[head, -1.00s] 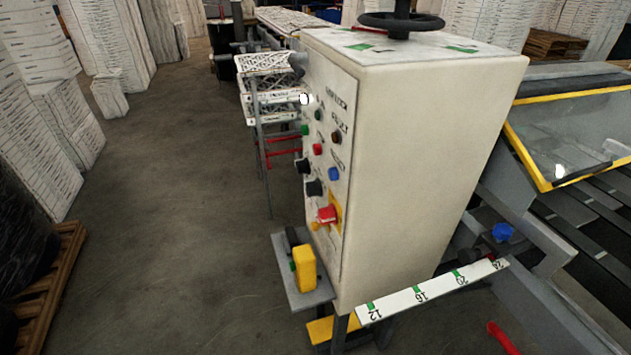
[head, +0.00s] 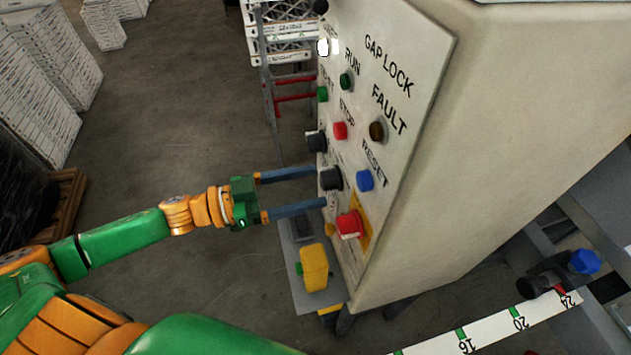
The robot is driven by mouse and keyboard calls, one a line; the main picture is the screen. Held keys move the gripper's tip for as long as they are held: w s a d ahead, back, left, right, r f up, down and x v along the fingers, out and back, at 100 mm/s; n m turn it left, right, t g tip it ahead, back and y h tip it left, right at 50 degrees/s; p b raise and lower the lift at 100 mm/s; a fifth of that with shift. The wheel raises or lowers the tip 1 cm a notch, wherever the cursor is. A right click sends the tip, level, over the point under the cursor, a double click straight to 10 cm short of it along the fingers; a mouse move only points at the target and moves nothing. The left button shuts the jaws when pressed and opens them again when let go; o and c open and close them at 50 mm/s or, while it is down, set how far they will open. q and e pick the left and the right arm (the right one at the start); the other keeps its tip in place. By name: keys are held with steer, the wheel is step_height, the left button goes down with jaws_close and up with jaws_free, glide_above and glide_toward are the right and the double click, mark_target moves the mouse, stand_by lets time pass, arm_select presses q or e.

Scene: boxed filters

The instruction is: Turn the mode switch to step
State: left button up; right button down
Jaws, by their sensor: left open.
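The control panel (head: 405,110) is the left face of a cream cabinet. Two black knobs sit low on it, an upper one (head: 317,141) and a lower one (head: 331,178). Their labels are too small or hidden to read, so I cannot tell which is the mode switch or where it points. My left gripper (head: 319,187) is open, its two blue-grey fingers reaching right to the panel. The lower knob is at the fingertips, between their heights; I cannot tell whether they touch it. My right gripper is not in view.
A red button (head: 348,224) on a yellow plate sits just below the lower knob. A blue reset button (head: 365,181) and a red stop button (head: 340,131) are close by. A yellow block (head: 314,268) stands on a grey shelf below.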

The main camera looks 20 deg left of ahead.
arm_select(q)
steer(key=shift+w+d+f, duration=0.15)
steer(key=shift+w+d, duration=0.5)
steer(key=shift+w, duration=0.25)
steer(key=shift+s, duration=0.15)
steer(key=shift+c, duration=0.9)
jaws_close()
